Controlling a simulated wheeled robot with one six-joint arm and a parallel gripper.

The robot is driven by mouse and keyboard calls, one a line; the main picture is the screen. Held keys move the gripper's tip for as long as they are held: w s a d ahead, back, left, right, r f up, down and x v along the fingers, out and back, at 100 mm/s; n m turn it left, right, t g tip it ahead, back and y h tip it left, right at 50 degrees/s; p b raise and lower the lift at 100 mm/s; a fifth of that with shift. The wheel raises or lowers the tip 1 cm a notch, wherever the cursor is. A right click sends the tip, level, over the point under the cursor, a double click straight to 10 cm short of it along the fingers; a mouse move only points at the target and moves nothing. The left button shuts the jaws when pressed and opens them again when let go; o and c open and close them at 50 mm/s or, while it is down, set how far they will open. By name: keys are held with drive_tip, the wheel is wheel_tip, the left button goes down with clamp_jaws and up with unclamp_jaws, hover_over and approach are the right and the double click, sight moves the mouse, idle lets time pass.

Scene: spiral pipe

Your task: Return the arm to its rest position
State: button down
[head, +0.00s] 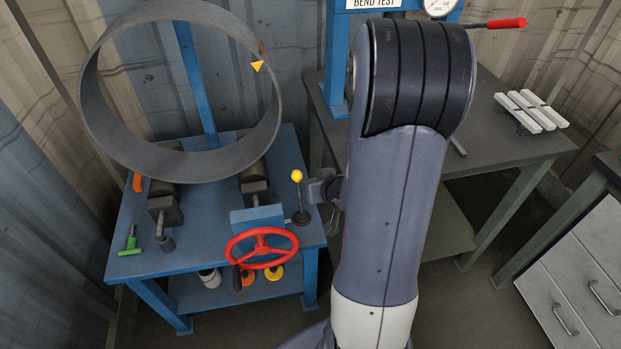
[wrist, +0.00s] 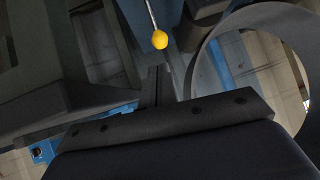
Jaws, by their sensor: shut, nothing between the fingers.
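My arm rises through the middle of the head view, bent at a dark ribbed joint near the top. My gripper (head: 326,190) shows only in part, just left of the arm's long link and right of the yellow-knobbed lever (head: 298,195). It is shut and holds nothing. The rest of it is hidden behind the arm. In the wrist view the yellow knob (wrist: 160,39) is beyond the dark gripper mount, with the grey pipe ring (wrist: 215,70) at the right.
A blue bench (head: 130,262) carries the large upright ring on rollers and a red handwheel (head: 261,248). Behind the arm stands a grey table (head: 480,150) with a blue press frame (head: 333,60) and white bars (head: 530,110). A drawer cabinet (head: 590,270) is at right.

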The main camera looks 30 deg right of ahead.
drive_tip(key=shift+p+v, duration=0.3)
drive_tip(key=shift+v, duration=1.25)
drive_tip(key=shift+f, duration=0.1)
